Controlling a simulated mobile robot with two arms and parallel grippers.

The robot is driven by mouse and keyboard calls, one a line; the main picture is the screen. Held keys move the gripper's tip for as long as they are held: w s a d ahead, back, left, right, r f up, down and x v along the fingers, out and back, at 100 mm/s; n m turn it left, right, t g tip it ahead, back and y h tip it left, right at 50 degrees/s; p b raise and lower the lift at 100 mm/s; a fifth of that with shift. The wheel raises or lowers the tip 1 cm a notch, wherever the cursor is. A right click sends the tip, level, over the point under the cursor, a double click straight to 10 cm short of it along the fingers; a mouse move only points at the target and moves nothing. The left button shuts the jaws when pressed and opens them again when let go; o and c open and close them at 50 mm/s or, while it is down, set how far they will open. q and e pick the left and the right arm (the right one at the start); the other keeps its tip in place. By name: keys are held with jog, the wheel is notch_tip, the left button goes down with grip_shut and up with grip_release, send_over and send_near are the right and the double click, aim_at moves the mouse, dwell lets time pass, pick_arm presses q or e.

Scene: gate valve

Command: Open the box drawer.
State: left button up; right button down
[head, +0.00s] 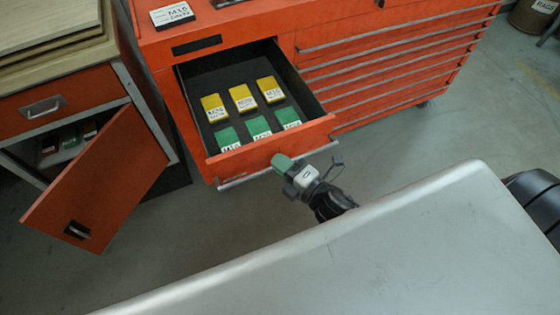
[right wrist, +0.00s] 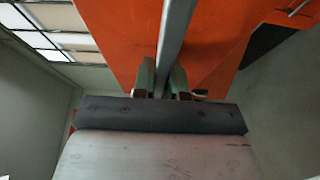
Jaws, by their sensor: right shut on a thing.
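The box drawer (head: 265,148) of the orange cabinet stands pulled out, and its dark inside shows. Three yellow boxes (head: 243,97) and three green boxes (head: 258,128) with white labels lie in it in two rows. A grey handle bar (head: 240,180) runs along the drawer front. My right gripper (head: 282,163) is at the right part of this bar. In the right wrist view its green fingers (right wrist: 162,78) close on either side of the bar (right wrist: 175,40). My left gripper is not in view.
To the left, a workbench has an orange drawer (head: 60,92) and an orange door (head: 98,180) hanging open below it. Several shut drawers (head: 390,60) are to the right. A labelled block (head: 172,14) lies on the cabinet top. Bare grey floor (head: 200,225) lies in front.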

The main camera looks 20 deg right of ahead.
jog(key=c, duration=1.2)
grip_release()
jog(key=shift+o, duration=0.2)
jog(key=b+v, duration=0.2)
jog(key=v, duration=0.8)
jog(key=shift+s+d, duration=0.2)
jog(key=shift+s, duration=0.15)
jog(key=shift+f, duration=0.1)
